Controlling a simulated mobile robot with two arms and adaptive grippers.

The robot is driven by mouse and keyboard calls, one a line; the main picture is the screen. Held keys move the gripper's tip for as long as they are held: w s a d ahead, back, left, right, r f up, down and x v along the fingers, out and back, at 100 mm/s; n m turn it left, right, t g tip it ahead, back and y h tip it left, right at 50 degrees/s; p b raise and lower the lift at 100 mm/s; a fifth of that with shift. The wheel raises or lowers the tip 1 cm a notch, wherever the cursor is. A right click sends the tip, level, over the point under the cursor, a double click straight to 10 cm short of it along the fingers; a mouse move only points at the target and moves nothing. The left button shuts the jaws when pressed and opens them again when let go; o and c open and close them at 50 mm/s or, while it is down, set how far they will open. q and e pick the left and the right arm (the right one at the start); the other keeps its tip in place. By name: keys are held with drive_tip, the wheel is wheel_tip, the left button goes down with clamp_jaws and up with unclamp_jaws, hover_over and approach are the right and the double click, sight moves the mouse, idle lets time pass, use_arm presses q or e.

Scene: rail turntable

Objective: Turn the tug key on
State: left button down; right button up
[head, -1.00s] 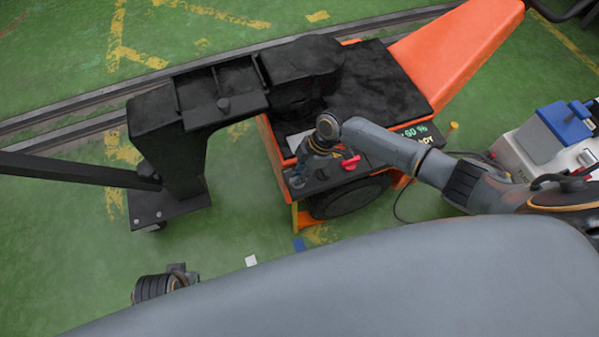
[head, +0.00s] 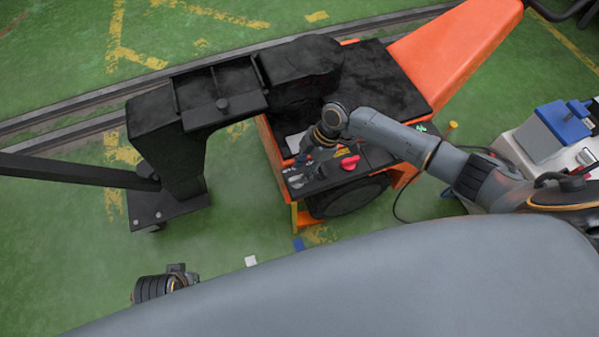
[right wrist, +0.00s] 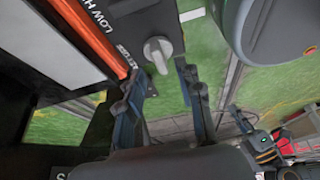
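The tug is an orange vehicle (head: 455,50) with a black deck and a dark control panel on its near side. The tug key, a light grey knob (right wrist: 158,53), sits on the black panel in the right wrist view. My right gripper (right wrist: 160,75) is open, with one dark finger on each side of the key's lower end. I cannot tell whether either finger touches it. In the head view my right gripper (head: 303,170) is over the panel's left end and hides much of it. A dark part of my left arm shows at the lower left; its fingers are not clear.
A red knob (head: 349,163) is on the panel, right of my right gripper. A black frame with a drawbar (head: 165,130) stands left of the tug. A light grey case with a blue box (head: 565,122) is at right. Green floor (head: 60,240) is clear at left.

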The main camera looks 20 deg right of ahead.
drive_tip(key=v, duration=0.8)
drive_tip(key=shift+d+r, duration=0.15)
drive_tip(key=shift+r, duration=0.2)
